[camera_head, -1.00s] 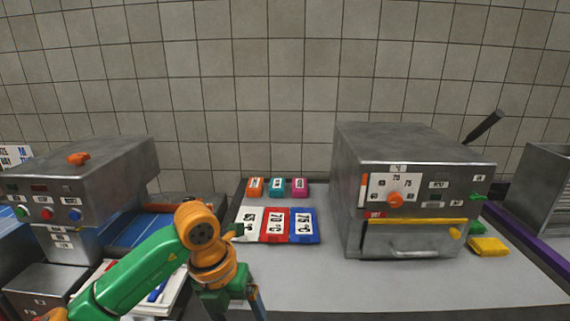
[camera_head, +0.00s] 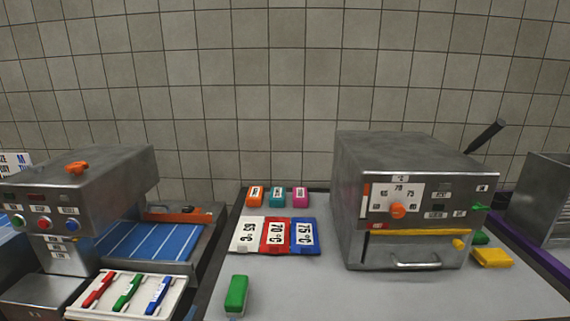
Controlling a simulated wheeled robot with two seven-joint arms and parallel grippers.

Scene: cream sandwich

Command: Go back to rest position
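Neither of my grippers shows in the head view now, and no part of my arms is in the picture. A green block-like item (camera_head: 236,295) stands on the grey counter (camera_head: 300,285) at the front, left of centre. Three flat cards in white, red (camera_head: 276,235) and blue lie side by side behind it. Whether either gripper is open or shut is hidden.
A metal oven-like machine (camera_head: 400,150) with an orange knob stands right. Another machine (camera_head: 85,170) stands left, beside a blue striped surface (camera_head: 155,241). A white tray (camera_head: 125,307) holds red, green and blue tools. A yellow block (camera_head: 492,257) lies far right.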

